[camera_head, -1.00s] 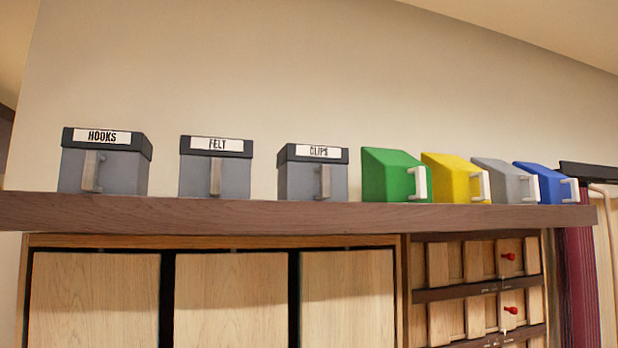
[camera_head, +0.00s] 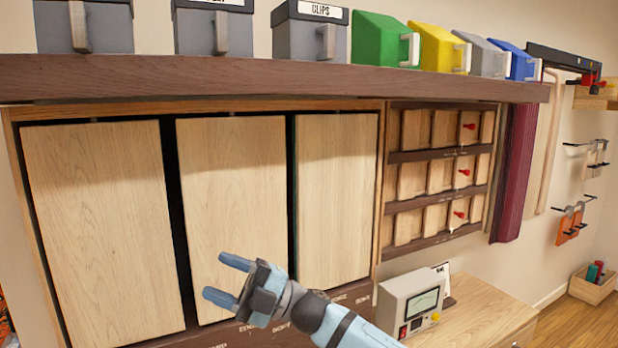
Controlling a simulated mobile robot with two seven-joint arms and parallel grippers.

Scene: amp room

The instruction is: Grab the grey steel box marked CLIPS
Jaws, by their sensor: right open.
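The grey steel box marked CLIPS (camera_head: 297,42) stands upright on the dark wooden shelf (camera_head: 230,75), third from the left, with a dark lid, a white label and a grey front handle (camera_head: 326,44). The top of the picture cuts its lid slightly. My right gripper (camera_head: 228,279) is open and empty, well below the shelf, in front of the middle cabinet door, with its fingers pointing left. It is apart from the box. My left gripper does not show.
Two similar grey boxes (camera_head: 213,30) stand left of it; a green bin (camera_head: 378,40) stands close on its right, then yellow, grey and blue bins. The shelf's front edge juts above the cabinet doors (camera_head: 232,200). A meter (camera_head: 412,302) sits on a bench lower right.

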